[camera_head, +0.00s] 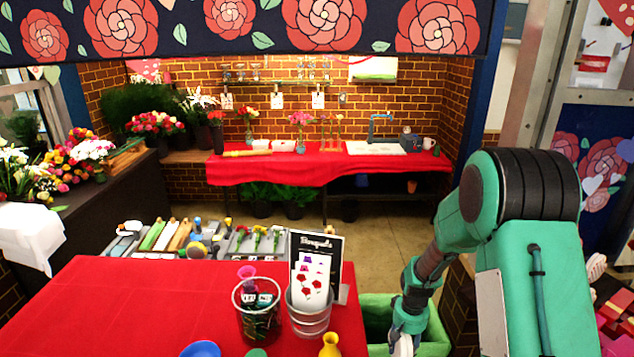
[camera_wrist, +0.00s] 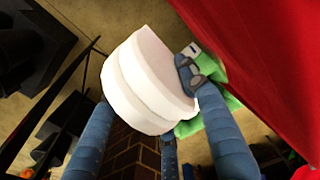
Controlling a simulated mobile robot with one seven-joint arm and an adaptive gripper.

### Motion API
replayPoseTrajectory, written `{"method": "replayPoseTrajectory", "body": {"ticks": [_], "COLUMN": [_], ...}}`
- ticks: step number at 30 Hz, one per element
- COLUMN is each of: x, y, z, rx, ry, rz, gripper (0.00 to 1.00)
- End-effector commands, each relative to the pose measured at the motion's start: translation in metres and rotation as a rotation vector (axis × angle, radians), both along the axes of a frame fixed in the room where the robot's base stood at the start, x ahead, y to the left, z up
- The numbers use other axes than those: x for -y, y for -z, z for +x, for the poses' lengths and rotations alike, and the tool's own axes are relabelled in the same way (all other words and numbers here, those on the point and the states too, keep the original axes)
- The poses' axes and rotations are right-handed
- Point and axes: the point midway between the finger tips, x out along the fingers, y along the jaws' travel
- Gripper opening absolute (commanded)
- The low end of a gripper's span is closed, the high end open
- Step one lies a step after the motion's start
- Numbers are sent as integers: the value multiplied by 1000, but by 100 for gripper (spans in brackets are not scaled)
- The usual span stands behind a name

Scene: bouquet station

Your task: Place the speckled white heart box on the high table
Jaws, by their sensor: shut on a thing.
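My gripper (camera_wrist: 150,100) is shut on a white, rounded, layered box, taken as the heart box (camera_wrist: 148,75), in the wrist view. Its blue fingers sit around the box, and no speckles can be made out. In the head view my arm hangs at the right, and my gripper (camera_head: 405,335) is at the bottom edge, partly cut off, right of the front red table (camera_head: 150,310) and by a green bin (camera_head: 434,343). Another red-covered table (camera_head: 330,172) stands at the back wall. Which one is the high table I cannot tell.
The front table holds a wire basket (camera_head: 256,325), a metal bucket (camera_head: 309,318) with cards, a yellow vase (camera_head: 330,346) and a blue dish (camera_head: 201,349). Its left part is clear. Red boxes (camera_head: 617,308) are at the far right. Open floor (camera_head: 385,225) lies beyond.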

Motion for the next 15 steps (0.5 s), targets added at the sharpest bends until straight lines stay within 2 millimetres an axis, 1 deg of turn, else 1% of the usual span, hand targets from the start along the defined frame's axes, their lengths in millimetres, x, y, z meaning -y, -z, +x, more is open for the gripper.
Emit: {"method": "replayPoseTrajectory", "body": {"ticks": [1, 4, 15], "x": [3, 5, 6], "y": [6, 10, 10], "z": [-2, -5, -5], "rx": [0, 1, 1], "ry": [2, 4, 4], "rz": [0, 0, 0], "gripper": [4, 4, 4]}}
